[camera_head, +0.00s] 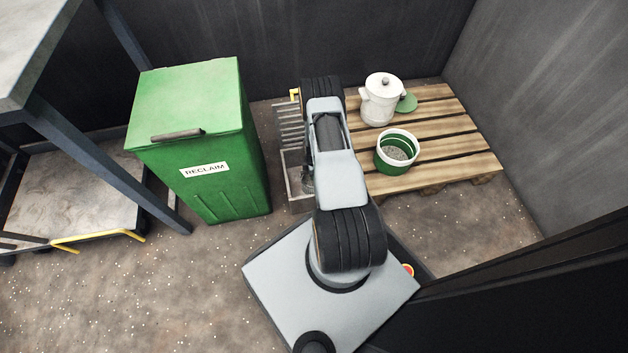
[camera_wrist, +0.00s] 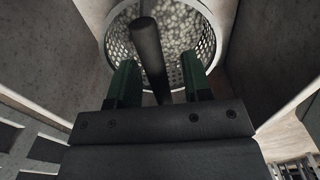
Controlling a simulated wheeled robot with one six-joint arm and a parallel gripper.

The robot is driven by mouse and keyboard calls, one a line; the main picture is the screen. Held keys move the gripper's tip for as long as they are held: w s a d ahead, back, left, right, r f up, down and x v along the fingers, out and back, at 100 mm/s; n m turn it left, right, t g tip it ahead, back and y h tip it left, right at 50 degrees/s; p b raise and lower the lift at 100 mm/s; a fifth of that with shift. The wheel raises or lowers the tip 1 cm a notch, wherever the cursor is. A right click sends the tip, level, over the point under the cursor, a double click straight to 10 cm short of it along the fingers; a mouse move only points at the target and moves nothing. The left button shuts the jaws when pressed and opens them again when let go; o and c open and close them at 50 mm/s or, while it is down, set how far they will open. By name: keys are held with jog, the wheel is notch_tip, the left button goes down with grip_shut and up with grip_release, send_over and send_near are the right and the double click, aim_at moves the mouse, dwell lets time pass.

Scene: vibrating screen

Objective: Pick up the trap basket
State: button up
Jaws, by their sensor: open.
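In the wrist view the trap basket (camera_wrist: 207,47) is a round, perforated metal basket with a pale rim, full of whitish pellets. Its dark bar handle (camera_wrist: 147,45) runs up across the picture, between the two green fingers of my gripper (camera_wrist: 159,75). The gripper is open, with a finger on either side of the handle. I cannot tell whether either finger touches it. The basket is in a boxy recess. In the head view my arm hides the gripper and most of the basket, near a pale square frame (camera_head: 292,180) in the floor.
A green RECLAIM bin (camera_head: 215,180) stands close on the left of the frame. A metal grate (camera_head: 290,125) lies behind it. On the right, a wooden pallet (camera_head: 450,150) carries a white lidded pot (camera_head: 380,102) and a green-and-white bucket (camera_head: 393,165). Dark walls close the back and right.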

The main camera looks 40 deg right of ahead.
jog(key=shift+c, duration=0.3)
grip_shut()
dwell(0.3)
